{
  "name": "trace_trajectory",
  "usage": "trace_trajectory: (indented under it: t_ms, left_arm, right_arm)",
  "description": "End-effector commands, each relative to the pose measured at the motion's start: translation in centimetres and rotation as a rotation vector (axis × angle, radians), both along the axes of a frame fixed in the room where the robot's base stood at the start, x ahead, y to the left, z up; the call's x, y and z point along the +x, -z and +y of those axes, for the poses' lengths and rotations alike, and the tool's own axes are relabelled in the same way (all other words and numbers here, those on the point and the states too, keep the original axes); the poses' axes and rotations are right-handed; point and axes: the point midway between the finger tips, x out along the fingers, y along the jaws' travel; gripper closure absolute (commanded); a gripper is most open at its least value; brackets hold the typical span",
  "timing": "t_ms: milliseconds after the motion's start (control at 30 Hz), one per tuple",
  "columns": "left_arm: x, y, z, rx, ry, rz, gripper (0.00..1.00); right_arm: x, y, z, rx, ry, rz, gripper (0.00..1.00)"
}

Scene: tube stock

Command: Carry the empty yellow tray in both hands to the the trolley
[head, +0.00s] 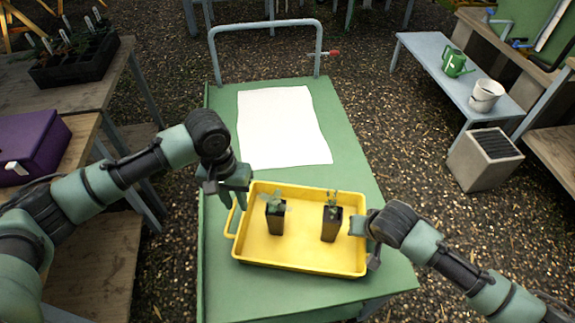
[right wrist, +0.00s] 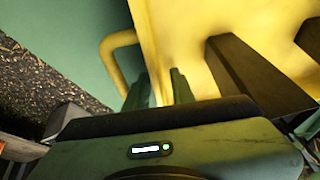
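The yellow tray (head: 300,264) rests on the green top of a trolley (head: 270,292). It is not empty: two dark pots with seedlings stand in it, one left (head: 275,220) and one right (head: 330,225). My left gripper (head: 236,198) is open, pointing down above the tray's left handle (head: 231,222). My right gripper (head: 360,226) is at the tray's right side. In the right wrist view its fingers (right wrist: 158,92) are apart, with yellow tray wall between or behind them and a yellow handle (right wrist: 118,42) beside them. Whether they touch the tray is unclear.
A white sheet (head: 282,127) lies flat on the trolley beyond the tray. The trolley's push bar (head: 265,26) is at its far end. A bench with a purple box (head: 30,148) is left. A grey planter (head: 484,162) and low bench (head: 440,72) stand right, with gravel between.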

Motion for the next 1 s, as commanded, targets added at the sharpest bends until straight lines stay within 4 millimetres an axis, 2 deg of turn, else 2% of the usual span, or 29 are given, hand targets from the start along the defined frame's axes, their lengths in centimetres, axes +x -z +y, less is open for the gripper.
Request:
trace_trajectory:
  t_ms: [133, 233, 500, 700, 833, 1000]
  left_arm:
    - [-0.1, -0.8, 0.1, 0.001, 0.001, 0.001, 0.76]
    - [0.0, -0.9, 0.1, 0.001, 0.0, 0.001, 0.76]
    - [0.0, -0.9, 0.1, 0.0, 0.0, 0.001, 0.76]
    - [0.0, -0.9, 0.1, 0.0, 0.0, 0.001, 0.76]
    - [0.0, -0.9, 0.1, 0.0, 0.0, 0.001, 0.76]
    - [0.0, -0.9, 0.1, 0.0, 0.0, 0.001, 0.76]
  right_arm:
    - [-0.1, -0.3, 0.0, 0.0, 0.0, 0.0, 0.76]
    - [-0.5, -1.3, 0.0, 0.002, -0.001, -0.001, 0.76]
    - [-2.7, -6.6, -0.3, 0.003, -0.003, -0.003, 0.76]
    - [-4.0, -9.7, -0.5, 0.002, 0.0, -0.002, 0.76]
    - [-4.5, -10.7, -0.6, 0.001, 0.0, 0.0, 0.76]
    - [-4.7, -11.1, -0.7, 0.0, 0.0, 0.0, 0.76]
